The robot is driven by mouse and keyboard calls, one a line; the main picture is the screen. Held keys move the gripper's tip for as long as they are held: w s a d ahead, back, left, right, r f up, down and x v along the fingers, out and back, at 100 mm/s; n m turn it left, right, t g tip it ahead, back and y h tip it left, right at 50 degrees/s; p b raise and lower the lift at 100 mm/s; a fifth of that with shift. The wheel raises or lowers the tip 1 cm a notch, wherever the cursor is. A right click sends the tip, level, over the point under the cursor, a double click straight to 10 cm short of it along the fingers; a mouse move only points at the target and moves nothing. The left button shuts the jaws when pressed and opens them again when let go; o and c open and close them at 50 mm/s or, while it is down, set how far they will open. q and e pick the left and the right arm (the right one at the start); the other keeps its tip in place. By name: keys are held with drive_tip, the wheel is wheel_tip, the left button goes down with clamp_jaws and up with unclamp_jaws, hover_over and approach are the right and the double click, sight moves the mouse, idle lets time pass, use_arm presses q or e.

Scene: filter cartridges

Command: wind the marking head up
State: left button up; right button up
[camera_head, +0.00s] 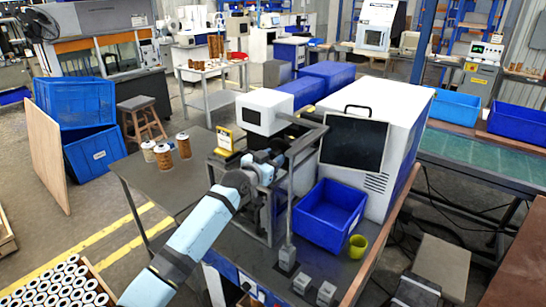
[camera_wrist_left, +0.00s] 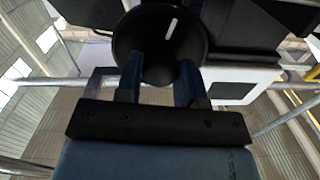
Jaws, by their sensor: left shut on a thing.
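The marking head (camera_head: 264,112) is a white box with a dark front panel, held on a metal frame above the grey bench (camera_head: 160,180). My left gripper (camera_head: 272,160) is at the frame just below the head. In the left wrist view, my left gripper (camera_wrist_left: 160,78) has its two blue fingers closed on a round black knob (camera_wrist_left: 148,45). A white line marks the knob's face and tilts slightly right of upright. In the head view the gripper and arm mostly hide the knob. My right gripper is not in view.
Several brown cartridges (camera_head: 183,146) stand on the bench's left. A yellow device (camera_head: 226,140) sits beside the frame.

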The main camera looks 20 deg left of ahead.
use_arm(q)
drive_tip(key=n+p, duration=0.1)
drive_tip(key=n, duration=0.5)
drive_tip(key=n+p, duration=0.1)
drive_tip(key=n, duration=0.5)
drive_tip(key=shift+h, duration=0.3)
idle(0.4)
drive_tip(key=o, duration=0.9)
drive_tip(key=shift+s+a, duration=0.1)
